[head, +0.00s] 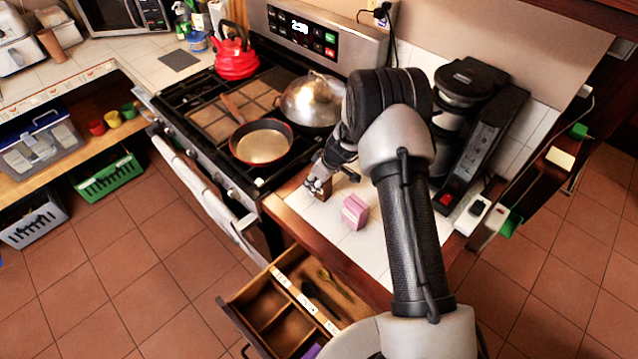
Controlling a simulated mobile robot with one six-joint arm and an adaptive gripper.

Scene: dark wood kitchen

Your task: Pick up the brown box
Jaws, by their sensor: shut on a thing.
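The brown box (319,188) is small and sits at the tips of my gripper (322,178), over the left part of the white tiled counter (340,238). My gripper reaches down to it from the upper right and is shut on it. The fingers cover part of the box. I cannot tell whether its underside touches the counter.
A pink box (355,211) stands just right of the brown box. The stove with a red-rimmed pan (261,143) and a domed lid (312,100) is to the left. A black coffee machine (485,125) stands right. An open drawer (290,305) juts out below.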

